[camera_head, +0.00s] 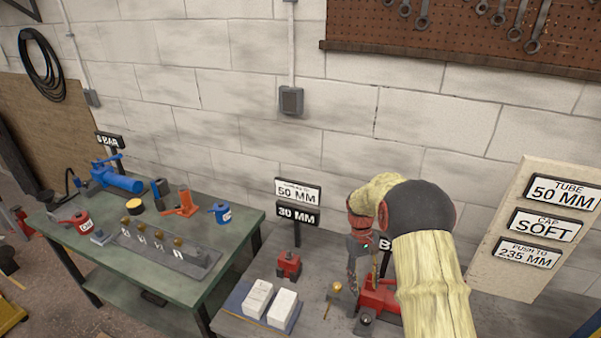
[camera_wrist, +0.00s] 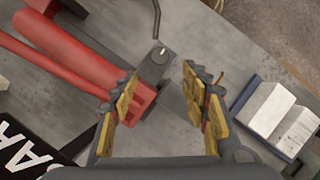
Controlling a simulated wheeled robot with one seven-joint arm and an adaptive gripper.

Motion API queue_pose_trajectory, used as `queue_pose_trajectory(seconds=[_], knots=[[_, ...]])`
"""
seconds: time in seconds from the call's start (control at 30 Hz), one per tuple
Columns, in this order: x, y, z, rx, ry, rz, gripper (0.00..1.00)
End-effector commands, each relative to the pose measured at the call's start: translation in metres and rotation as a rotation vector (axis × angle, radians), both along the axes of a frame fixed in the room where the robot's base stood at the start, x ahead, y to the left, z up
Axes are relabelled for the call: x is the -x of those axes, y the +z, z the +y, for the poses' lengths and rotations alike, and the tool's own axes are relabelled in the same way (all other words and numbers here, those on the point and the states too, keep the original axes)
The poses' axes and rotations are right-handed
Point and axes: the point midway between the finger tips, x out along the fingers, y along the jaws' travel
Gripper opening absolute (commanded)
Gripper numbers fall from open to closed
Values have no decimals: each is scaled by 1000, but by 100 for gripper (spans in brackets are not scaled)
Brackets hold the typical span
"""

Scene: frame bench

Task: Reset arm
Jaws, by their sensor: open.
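My arm reaches over the grey bench on the right in the head view, its forearm covering part of that bench. My gripper (camera_wrist: 160,100) shows in the wrist view with its two yellow-padded fingers spread wide and nothing between them. The red tool also shows partly in the head view (camera_head: 378,297).
Two white blocks (camera_head: 270,304) sit on a blue tray near the bench's front. A red item (camera_head: 288,265) and a brass-topped piece (camera_head: 335,288) stand nearby. A green table (camera_head: 120,270) on the left holds several tools. A sign board (camera_head: 480,262) leans at right.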

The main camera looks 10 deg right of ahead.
Motion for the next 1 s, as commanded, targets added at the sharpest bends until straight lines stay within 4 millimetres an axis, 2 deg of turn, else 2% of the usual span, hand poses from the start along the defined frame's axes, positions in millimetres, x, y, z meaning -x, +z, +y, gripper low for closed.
queue_pose_trajectory(seconds=[0.1,0.2,0.3,0.47,0.67,0.8,1.0], knots=[[-1,-7,1,11,-34,-19,46],[18,-19,8,8,-61,-1,46],[35,-9,15,10,-89,-13,46],[58,27,31,18,-121,-72,46],[89,86,54,26,-145,-183,46],[116,127,71,29,-152,-277,46],[158,175,95,25,-152,-416,46]])
